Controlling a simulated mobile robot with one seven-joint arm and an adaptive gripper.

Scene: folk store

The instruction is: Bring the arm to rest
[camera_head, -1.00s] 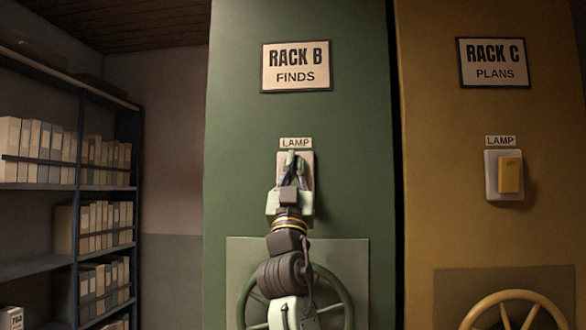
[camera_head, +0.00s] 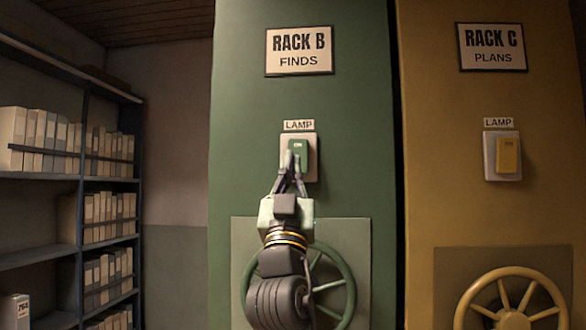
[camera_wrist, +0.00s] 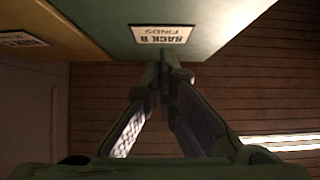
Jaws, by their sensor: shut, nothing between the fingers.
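My gripper (camera_head: 289,158) is in front of the green RACK B panel (camera_head: 235,150), in the lower middle of the head view. Its fingers point up and come together at the tips, with nothing between them. The tips overlap the lower left part of the green lamp switch (camera_head: 301,146) in the picture; I cannot tell whether they touch it. The switch sits on a pale plate under a LAMP label. In the wrist view my gripper (camera_wrist: 170,62) has its fingertips together, near the upside-down RACK B sign (camera_wrist: 160,35).
A green handwheel (camera_head: 338,258) is behind my arm on RACK B. To the right, the ochre RACK C has its own lamp switch (camera_head: 508,155) and handwheel (camera_head: 512,312). Shelves with boxes (camera_head: 85,190) stand at the left. Bare wall lies between shelves and rack.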

